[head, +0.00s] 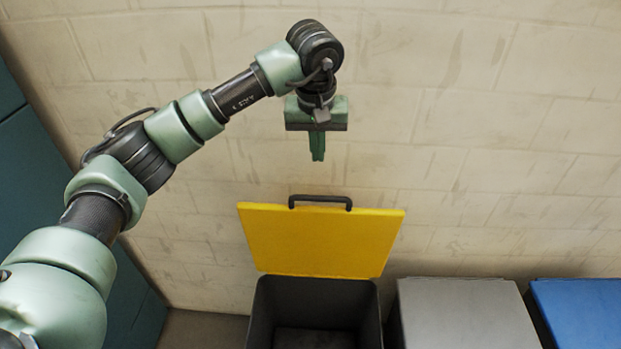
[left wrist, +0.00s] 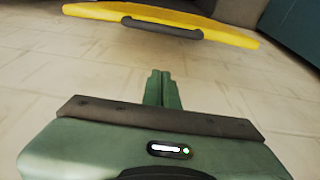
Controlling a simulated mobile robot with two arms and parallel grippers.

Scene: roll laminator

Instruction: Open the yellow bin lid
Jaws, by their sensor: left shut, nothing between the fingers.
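The yellow lid (head: 318,242) stands raised at the back of a dark grey bin (head: 262,312), and the bin's mouth is open with a dark inside. A black handle (head: 320,200) sits on the lid's upper edge. My left gripper (head: 317,158) is shut and empty, fingers pointing down, above the handle and apart from it. In the left wrist view, my left gripper (left wrist: 161,78) shows its fingers together, with the yellow lid (left wrist: 100,12) and its handle (left wrist: 161,27) beyond them. My right gripper is not in view.
A bin with a grey lid (head: 465,312) stands to the right, and a bin with a blue lid (head: 582,310) beyond it; both lids are down. A pale block wall (head: 480,110) is behind. A dark teal cabinet (head: 35,180) stands at the left.

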